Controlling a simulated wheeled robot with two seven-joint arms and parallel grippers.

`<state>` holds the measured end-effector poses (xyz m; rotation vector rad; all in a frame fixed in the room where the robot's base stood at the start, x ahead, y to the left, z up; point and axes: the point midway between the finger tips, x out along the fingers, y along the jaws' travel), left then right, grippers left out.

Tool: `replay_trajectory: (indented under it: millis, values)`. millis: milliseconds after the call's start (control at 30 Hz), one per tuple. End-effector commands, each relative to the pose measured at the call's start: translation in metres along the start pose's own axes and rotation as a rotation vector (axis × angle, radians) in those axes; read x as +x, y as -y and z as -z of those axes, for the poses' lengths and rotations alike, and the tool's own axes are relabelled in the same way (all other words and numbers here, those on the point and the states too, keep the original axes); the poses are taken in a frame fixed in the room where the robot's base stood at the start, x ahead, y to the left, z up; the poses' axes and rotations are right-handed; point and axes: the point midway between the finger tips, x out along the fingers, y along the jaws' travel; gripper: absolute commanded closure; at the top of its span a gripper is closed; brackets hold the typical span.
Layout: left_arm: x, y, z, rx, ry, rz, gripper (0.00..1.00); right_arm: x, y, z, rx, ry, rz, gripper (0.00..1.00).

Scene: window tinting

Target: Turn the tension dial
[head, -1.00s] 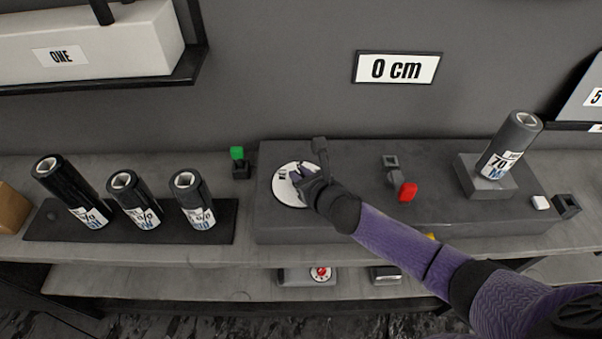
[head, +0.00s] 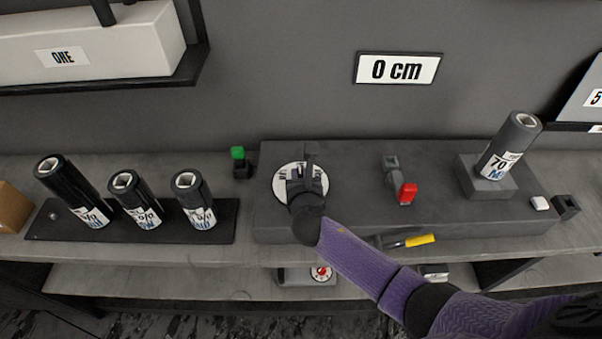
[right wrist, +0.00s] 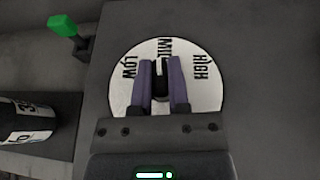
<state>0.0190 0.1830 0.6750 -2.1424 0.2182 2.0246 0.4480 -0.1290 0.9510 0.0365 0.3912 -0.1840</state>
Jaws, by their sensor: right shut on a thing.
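The tension dial's round white plate (head: 281,182) lies on the left part of the grey machine base. In the right wrist view the plate (right wrist: 208,92) reads LOW, MID (partly covered) and HIGH. My right gripper (head: 307,178) is over the dial, its fingers pointing away toward the wall. In the right wrist view the gripper (right wrist: 162,80) is shut on the dial's knob, which is mostly hidden between the fingers. A white mark between the fingertips sits near the middle label. My left gripper is not in view.
A green-topped switch (head: 238,154) stands left of the dial, a red-handled lever (head: 407,192) right of it. Several dark rolls stand on a tray (head: 225,232) at left. A grey roll (head: 508,147) leans at right. A yellow-handled tool (head: 420,240) is at the front edge. A wall sign (head: 398,68) reads 0 cm.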

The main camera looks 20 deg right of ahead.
Motion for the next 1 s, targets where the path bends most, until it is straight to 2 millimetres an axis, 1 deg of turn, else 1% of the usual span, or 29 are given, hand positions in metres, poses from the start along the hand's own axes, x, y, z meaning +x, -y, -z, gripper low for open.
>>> replay_trajectory:
  millis: [300,733,767,800,867,900,1000]
  values:
    - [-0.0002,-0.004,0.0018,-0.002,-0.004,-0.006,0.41,0.0002,-0.0004,0.0003,0.032,-0.001,0.08,1.0]
    - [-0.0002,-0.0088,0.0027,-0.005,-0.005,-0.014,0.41,0.0002,-0.0001,0.0004,0.035,-0.001,0.088,1.0]
    - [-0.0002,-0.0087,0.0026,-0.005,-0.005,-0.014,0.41,0.0002,-0.0002,0.0004,0.035,-0.001,0.087,0.73]
    - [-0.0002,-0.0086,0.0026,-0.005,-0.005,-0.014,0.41,0.0002,-0.0002,0.0004,0.035,-0.001,0.087,0.65]
    - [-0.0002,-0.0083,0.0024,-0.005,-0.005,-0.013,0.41,0.0002,-0.0002,0.0003,0.035,-0.001,0.087,0.52]
    - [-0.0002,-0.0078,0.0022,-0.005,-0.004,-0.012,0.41,0.0002,-0.0002,0.0003,0.035,-0.001,0.087,0.44]
    - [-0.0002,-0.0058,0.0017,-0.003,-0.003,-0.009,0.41,0.0002,-0.0002,0.0002,0.035,-0.001,0.087,0.44]
